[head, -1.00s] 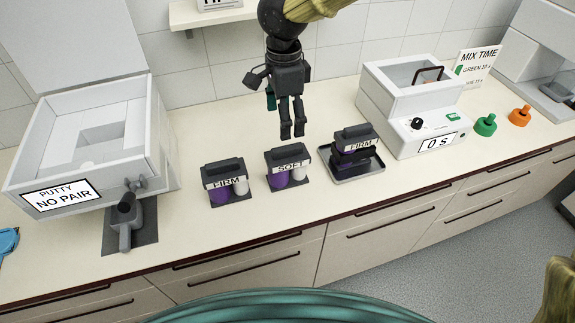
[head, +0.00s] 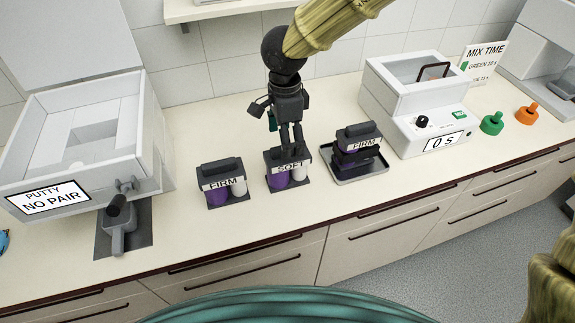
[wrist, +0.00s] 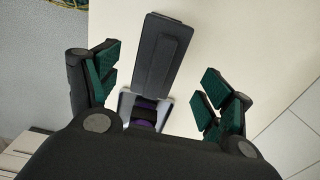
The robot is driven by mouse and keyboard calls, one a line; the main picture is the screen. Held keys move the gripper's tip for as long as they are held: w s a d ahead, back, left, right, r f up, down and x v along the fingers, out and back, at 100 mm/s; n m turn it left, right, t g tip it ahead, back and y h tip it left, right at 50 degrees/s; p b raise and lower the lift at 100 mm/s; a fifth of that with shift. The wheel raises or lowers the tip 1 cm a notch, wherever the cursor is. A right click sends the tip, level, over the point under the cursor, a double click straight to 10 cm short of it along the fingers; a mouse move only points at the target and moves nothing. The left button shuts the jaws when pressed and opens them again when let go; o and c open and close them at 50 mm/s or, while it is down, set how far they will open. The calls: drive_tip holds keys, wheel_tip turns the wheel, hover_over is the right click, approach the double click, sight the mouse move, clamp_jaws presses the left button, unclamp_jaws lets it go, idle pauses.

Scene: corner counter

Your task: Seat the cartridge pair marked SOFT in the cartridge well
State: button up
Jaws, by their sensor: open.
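The SOFT pair (head: 278,181), with a dark handled top, a white label and purple and white cylinders, stands on the counter between two FIRM pairs. My gripper (head: 291,149) is open, pointing down at its top and covering part of it in the head view. In the wrist view, a dark handled top (wrist: 153,60) lies between the spread green-padded fingers (wrist: 158,88); its label is hidden, and its position fits the SOFT pair. Contact cannot be told. The white machine at left, labelled PUTTY NO PAIR (head: 48,197), is open, with an empty-looking recess (head: 90,150).
One FIRM pair (head: 221,184) stands just left of SOFT. Another FIRM pair (head: 358,143) sits on a metal tray (head: 376,169) at right. A mixer reading 0 s (head: 443,141), green (head: 492,124) and orange (head: 527,114) nozzles stand farther right. A grey handle (head: 119,229) projects before the machine.

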sight(287, 165)
drive_tip(key=shift+d+f+p, duration=0.15)
drive_tip(key=shift+f+p, duration=0.2)
drive_tip(key=shift+f, duration=0.85)
drive_tip(key=shift+d+f+p, duration=0.1)
drive_tip(key=shift+f+p, duration=0.25)
drive_tip(key=shift+f, duration=0.8)
clamp_jaws()
